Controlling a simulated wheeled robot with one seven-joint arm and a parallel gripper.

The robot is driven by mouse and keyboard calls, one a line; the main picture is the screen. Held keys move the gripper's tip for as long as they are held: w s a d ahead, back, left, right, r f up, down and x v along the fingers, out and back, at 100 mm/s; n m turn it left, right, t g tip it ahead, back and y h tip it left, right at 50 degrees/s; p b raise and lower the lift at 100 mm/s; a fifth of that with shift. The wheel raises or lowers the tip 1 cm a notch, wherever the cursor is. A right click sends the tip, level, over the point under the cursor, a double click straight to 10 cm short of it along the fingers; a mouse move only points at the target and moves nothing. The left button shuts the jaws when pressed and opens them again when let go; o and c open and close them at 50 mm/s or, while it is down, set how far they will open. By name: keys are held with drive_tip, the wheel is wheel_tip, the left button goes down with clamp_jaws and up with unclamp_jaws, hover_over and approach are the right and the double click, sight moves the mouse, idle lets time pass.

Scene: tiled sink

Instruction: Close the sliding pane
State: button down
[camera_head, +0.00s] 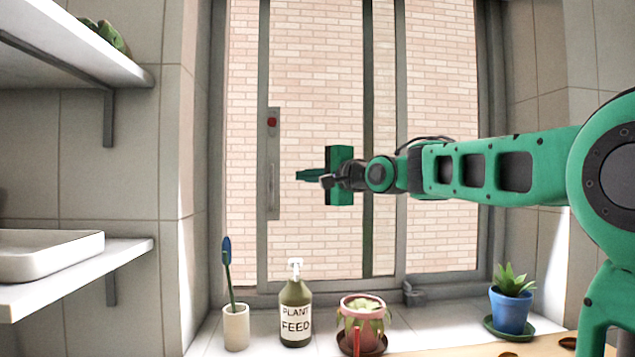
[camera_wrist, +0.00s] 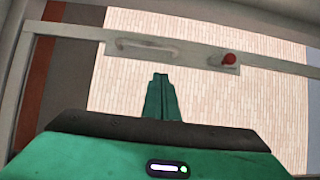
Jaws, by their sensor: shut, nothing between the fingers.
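The sliding pane (camera_head: 320,80) is a tall glass panel in a grey frame. Its left stile carries a grey plate with a bar handle (camera_head: 272,165) and a red knob (camera_head: 272,122). A strip of brick shows between this stile and the window's left jamb (camera_head: 217,120), so the pane stands apart from that jamb. My green gripper (camera_head: 300,175) is shut and empty, in front of the glass, pointing left, just right of the handle plate. In the wrist view, the shut fingertips (camera_wrist: 160,78) lie just below the plate, between handle (camera_wrist: 148,46) and knob (camera_wrist: 229,59). Contact cannot be told.
On the sill stand a toothbrush cup (camera_head: 236,326), a plant feed bottle (camera_head: 296,312), a pink potted plant (camera_head: 362,318) and a blue potted plant (camera_head: 511,305), all below my arm. Shelves (camera_head: 80,275) project at the left. The space before the upper glass is clear.

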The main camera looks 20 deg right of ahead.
drive_tip(key=shift+w+a, duration=2.1)
drive_tip(key=shift+a, duration=0.1)
